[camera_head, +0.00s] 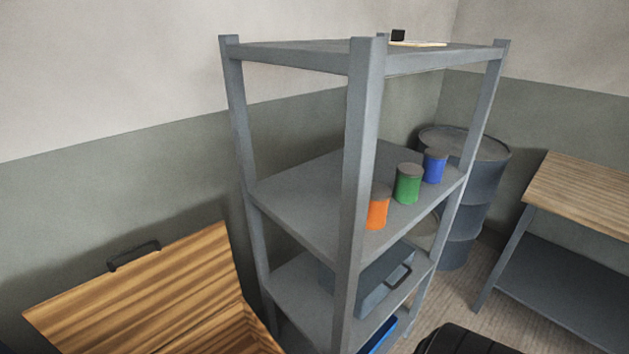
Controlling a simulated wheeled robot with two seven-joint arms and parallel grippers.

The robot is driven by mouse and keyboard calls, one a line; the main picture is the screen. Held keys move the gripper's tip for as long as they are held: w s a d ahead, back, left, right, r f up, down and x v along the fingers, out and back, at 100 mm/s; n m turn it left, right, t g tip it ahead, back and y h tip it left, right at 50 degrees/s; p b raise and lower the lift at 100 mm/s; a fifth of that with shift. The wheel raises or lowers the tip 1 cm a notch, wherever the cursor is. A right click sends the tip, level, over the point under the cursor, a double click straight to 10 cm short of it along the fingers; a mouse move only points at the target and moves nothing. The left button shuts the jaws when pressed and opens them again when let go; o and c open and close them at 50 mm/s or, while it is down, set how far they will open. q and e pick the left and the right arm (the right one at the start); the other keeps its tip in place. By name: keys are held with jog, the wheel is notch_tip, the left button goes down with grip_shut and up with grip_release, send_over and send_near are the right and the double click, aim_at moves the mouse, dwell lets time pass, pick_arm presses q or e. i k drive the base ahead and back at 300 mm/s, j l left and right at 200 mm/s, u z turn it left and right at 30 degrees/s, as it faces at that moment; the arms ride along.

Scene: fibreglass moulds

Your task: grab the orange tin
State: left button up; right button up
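The orange tin (377,211) stands upright on the middle shelf (310,195) of a grey metal shelving unit. The unit's front post hides its left part. A green tin (408,186) stands just behind it to the right, and a blue tin (434,167) stands farther back. The three form a row along the shelf's right side. Neither of my grippers is in view.
The front post (357,190) stands close before the orange tin. A grey toolbox (375,285) sits on the shelf below. An open wooden chest (150,300) is at lower left, a drum (485,185) behind, a wood-topped table (585,190) at right, a black case (465,340) at the bottom.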

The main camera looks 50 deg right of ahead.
aim_at(380, 194)
jog(key=z, duration=1.8)
